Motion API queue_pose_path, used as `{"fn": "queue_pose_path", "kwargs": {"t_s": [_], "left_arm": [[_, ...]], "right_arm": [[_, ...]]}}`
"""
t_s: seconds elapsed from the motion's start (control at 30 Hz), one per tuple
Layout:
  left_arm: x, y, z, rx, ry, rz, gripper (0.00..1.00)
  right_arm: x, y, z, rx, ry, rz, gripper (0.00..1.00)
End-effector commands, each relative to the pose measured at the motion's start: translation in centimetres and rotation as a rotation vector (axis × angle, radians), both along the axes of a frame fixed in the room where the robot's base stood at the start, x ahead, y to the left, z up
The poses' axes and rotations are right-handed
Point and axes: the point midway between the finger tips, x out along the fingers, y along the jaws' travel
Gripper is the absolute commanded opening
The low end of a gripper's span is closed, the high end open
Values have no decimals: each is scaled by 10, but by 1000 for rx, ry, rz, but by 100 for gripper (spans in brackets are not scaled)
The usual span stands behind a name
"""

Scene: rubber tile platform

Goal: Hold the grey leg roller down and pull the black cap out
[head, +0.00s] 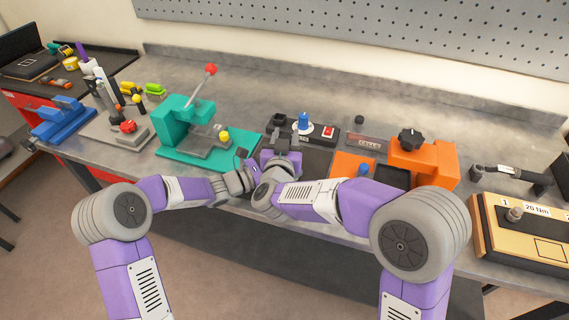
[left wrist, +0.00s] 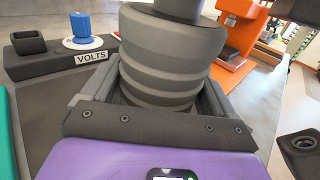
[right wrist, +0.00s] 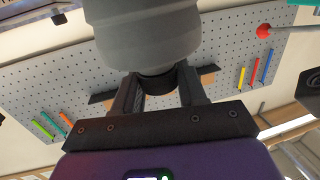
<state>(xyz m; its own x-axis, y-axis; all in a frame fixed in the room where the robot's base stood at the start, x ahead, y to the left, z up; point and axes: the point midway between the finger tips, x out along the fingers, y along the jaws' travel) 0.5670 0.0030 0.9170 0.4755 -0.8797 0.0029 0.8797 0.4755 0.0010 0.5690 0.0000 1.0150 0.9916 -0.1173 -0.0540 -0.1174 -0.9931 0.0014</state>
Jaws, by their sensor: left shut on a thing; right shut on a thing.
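The grey leg roller (left wrist: 165,62) is a thick, ribbed cylinder in the left wrist view. It stands between the fingers of my left gripper (left wrist: 158,92), which is shut on it. In the right wrist view, my right gripper (right wrist: 156,92) is shut on the dark, round black cap (right wrist: 157,86), mostly hidden by the fingers. A smooth grey body (right wrist: 143,38) adjoins the cap there. I cannot tell whether the cap is still seated in the roller. In the head view both grippers are close together at the front middle of the bench, and my arms hide most of the work.
A teal press (head: 185,145) with a red-knobbed lever stands left of the grippers. Behind them is a black VOLTS box (left wrist: 55,62) with a blue knob. An orange fixture (head: 425,163) stands to the right. A grey pegboard (head: 400,40) lines the wall.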

Motion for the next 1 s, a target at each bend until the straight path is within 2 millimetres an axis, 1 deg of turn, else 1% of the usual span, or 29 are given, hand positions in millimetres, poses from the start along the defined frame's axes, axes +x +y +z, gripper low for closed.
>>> {"fn": "queue_pose_path", "kwargs": {"t_s": [0.03, 0.17, 0.5, 1.0], "left_arm": [[0, 0, -2, 3, 3, 1, 48], [0, 1, -2, 3, 4, 2, 48], [0, 0, -2, 3, 4, 1, 48], [0, 0, -2, 3, 4, 0, 48]], "right_arm": [[0, 1, 4, 2, -7, 1, 0], [0, 1, 7, 3, -9, 1, 0], [0, 0, 7, 2, -6, 0, 0], [0, 0, 31, 2, -5, 0, 0]]}}
